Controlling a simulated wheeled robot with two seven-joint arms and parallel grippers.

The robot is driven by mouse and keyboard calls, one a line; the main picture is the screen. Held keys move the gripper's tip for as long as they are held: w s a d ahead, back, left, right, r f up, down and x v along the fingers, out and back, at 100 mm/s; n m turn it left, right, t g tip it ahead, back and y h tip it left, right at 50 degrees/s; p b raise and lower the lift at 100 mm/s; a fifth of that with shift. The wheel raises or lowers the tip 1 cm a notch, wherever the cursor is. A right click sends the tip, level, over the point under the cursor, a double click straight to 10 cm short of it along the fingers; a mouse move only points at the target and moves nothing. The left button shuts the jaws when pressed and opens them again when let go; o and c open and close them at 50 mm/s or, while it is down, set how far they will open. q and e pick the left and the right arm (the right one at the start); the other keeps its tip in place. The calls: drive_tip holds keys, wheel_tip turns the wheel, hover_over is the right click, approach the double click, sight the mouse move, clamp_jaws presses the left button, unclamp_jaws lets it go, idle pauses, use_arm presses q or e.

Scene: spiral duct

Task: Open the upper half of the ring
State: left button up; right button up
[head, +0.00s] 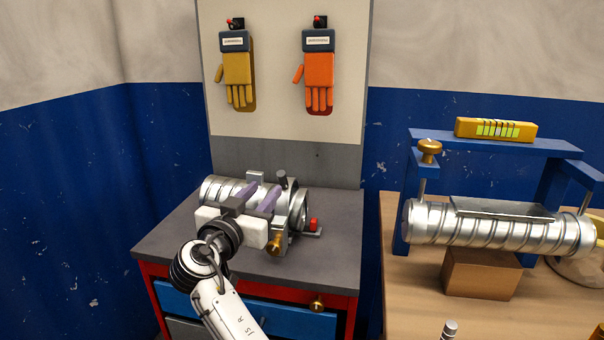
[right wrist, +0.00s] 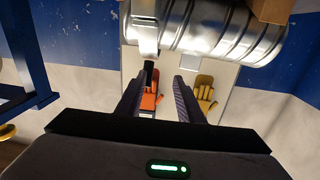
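A silver spiral duct (head: 217,190) lies on the grey cabinet top. A metal ring (head: 298,208) is around its right part, with a dark upright handle (head: 282,181) on top; the ring looks closed, though my gripper partly hides it. My right gripper (head: 262,194) is above and in front of the duct, its two purple-grey fingers apart. In the right wrist view, which is upside down, the open fingers (right wrist: 158,80) point toward the duct (right wrist: 215,30), and the black-tipped handle (right wrist: 149,72) shows near the left finger; contact cannot be told. My left gripper is not in view.
A red knob (head: 313,225) and a brass knob (head: 275,242) sit beside the ring. A wooden table (head: 400,290) at right holds another spiral duct (head: 480,230) in a blue frame (head: 480,143). Yellow (head: 238,72) and orange (head: 318,72) gloves hang on the back panel.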

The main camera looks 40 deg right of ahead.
sight(286, 186)
drive_tip(key=shift+s+d+r+m+g+h, duration=0.5)
drive_tip(key=shift+s+d+r+m+g, duration=0.15)
drive_tip(key=shift+d+m, duration=0.2)
drive_tip(key=p+x, duration=0.2)
drive_tip(key=x, duration=0.6)
drive_tip(key=shift+w+d+p, duration=0.1)
drive_tip(key=shift+w+p, duration=0.05)
drive_tip(key=shift+p, duration=0.15)
drive_tip(key=shift+w+d+f, duration=0.1)
drive_tip(key=shift+w+d, duration=0.25)
drive_tip(key=shift+d, duration=0.2)
clamp_jaws()
